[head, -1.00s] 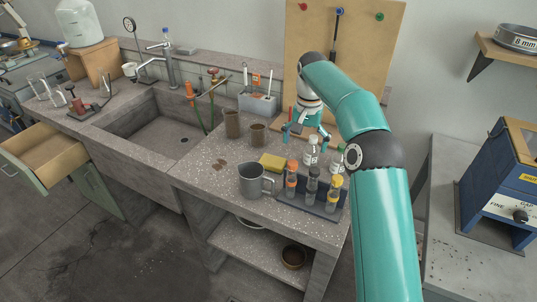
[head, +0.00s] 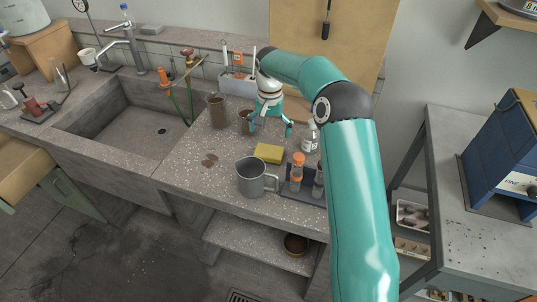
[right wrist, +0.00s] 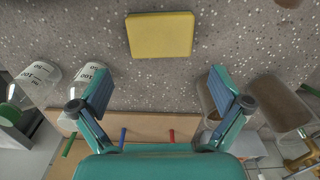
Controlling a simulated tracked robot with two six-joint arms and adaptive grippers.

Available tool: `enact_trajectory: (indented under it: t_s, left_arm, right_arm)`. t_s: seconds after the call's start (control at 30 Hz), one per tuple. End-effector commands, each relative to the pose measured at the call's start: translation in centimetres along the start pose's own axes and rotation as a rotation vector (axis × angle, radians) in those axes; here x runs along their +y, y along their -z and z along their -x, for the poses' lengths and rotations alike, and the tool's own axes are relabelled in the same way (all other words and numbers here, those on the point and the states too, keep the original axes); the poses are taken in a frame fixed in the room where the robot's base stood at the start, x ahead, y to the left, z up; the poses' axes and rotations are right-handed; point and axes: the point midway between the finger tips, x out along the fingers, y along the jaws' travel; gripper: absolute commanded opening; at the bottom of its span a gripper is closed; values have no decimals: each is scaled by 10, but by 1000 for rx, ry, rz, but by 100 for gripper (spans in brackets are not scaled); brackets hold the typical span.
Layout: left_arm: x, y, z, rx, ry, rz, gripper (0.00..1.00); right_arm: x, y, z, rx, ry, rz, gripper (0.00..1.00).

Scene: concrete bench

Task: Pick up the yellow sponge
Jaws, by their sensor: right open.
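The yellow sponge (head: 268,153) lies flat on the speckled concrete bench, behind and right of a grey metal jug (head: 252,177). In the right wrist view the sponge (right wrist: 160,35) is at the top centre, clear of the fingers. My right gripper (head: 270,130) points down just behind the sponge, above the bench. In the right wrist view its two fingers (right wrist: 160,95) are spread wide with nothing between them. My left gripper is in neither view.
A rack (head: 300,193) with capped vials stands right of the jug, partly hidden by my right arm. A clear bottle (head: 309,137) stands right of the gripper. Brown beakers (head: 217,110) stand behind left. The sink (head: 130,118) is at the left; bench left of the sponge is mostly clear.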

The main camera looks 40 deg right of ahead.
Motion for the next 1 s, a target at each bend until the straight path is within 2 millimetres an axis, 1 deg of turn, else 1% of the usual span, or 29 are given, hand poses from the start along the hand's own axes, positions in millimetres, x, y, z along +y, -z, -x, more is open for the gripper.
enact_trajectory:
  t_s: [0.03,0.1,0.2,0.37,0.57,0.7,0.8,1.0]
  left_arm:
    - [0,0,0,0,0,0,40]
    - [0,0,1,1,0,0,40]
    - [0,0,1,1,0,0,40]
    - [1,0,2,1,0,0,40]
    - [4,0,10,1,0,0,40]
    - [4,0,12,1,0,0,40]
    - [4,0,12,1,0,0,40]
    - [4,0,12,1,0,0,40]
  right_arm:
    - [1,-1,-10,-3,-2,0,100]
    - [1,0,-20,-2,-2,-1,100]
    - [2,0,-29,-1,-1,-2,100]
    - [3,-1,-37,-2,-1,-3,100]
    - [2,-8,-62,-6,-3,-3,100]
    - [2,-7,-79,-3,-2,-3,100]
    - [2,-6,-84,-2,-1,-3,100]
    - [2,-6,-85,-1,0,-3,100]
